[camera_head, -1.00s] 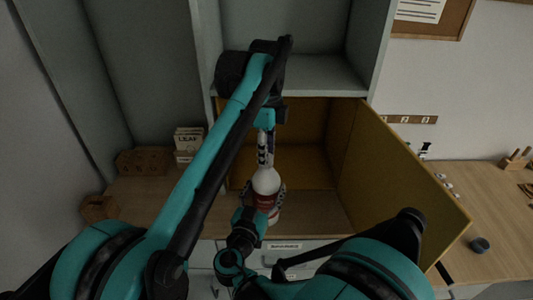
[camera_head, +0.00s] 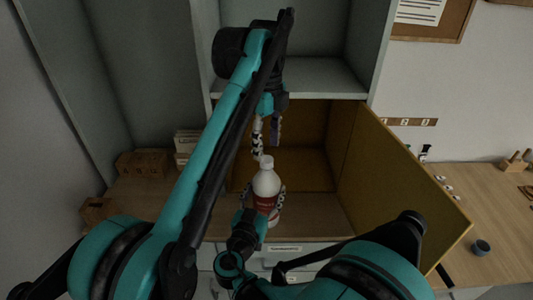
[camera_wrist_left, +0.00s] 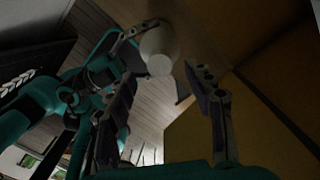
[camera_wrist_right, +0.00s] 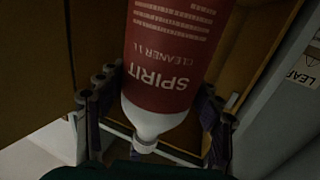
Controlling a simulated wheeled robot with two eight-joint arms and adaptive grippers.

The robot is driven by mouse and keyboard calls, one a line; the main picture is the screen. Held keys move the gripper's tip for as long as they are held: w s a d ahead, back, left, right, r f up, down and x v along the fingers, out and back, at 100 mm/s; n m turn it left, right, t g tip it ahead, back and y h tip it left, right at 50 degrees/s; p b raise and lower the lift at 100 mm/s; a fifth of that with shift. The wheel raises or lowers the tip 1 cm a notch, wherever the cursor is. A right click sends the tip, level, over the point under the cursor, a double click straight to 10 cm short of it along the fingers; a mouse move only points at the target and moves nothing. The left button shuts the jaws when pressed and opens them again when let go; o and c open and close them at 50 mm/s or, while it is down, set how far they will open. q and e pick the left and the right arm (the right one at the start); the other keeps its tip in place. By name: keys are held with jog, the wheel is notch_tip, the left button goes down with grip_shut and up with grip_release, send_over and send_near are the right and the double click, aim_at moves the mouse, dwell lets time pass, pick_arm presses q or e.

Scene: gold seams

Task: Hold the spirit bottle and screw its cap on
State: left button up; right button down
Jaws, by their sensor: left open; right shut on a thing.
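The spirit bottle (camera_head: 266,184) is white with a red label and stands upright at the front of the open cabinet. Its label (camera_wrist_right: 168,60) fills the right wrist view. A white cap (camera_head: 266,160) sits on its neck; how tight it is I cannot tell. It also shows in the left wrist view (camera_wrist_left: 160,65). My right gripper (camera_head: 263,196) is shut around the bottle's body from the front. My left gripper (camera_head: 266,149) is open and empty just above the cap, its fingers pointing down and apart.
The yellow cabinet door (camera_head: 400,175) stands open on the right. A shelf edge (camera_head: 320,88) lies behind my left arm.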

pick_arm(q)
jog(key=shift+r, duration=1.7)
pick_arm(e)
jog(key=shift+c, duration=1.2)
grip_release()
jog(key=shift+s, duration=0.1)
jog(key=v, duration=1.1)
jog(key=shift+s, duration=0.4)
jog(key=shift+a, duration=0.1)
